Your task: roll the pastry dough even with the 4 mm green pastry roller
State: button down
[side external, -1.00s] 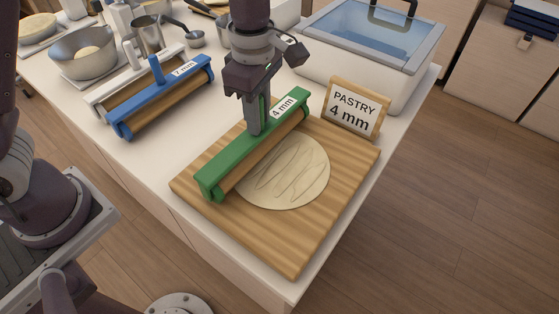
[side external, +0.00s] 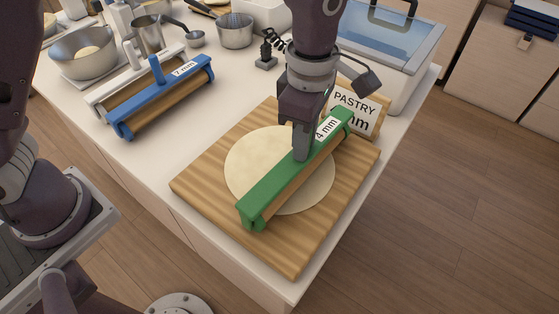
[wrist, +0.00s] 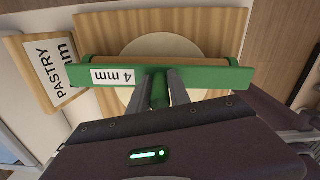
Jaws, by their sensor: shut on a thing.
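The green pastry roller (side external: 280,181), labelled "4 mm", lies across the right part of the round pale dough (side external: 250,153) in the side view. My gripper (side external: 301,150) is shut on the roller's upright green handle, which shows between the fingers in the wrist view (wrist: 160,90). The dough sits on a wooden board (side external: 215,173). Its visible part left of the roller looks smooth, without the ridges seen before. The roller covers a band of the dough, and a strip shows to its right.
A "PASTRY 4 mm" sign (side external: 355,108) stands at the board's back corner, partly hidden by my arm and the roller. A blue "7 mm" roller (side external: 160,98) and a white roller (side external: 97,98) lie to the left. A metal bowl (side external: 83,55) stands behind them. A blue-lidded bin (side external: 395,40) is behind right.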

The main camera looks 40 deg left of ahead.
jog(key=shift+r, duration=1)
jog(key=shift+r, duration=0.1)
notch_tip(320, 180, up, 5)
jog(key=shift+f, duration=0.1)
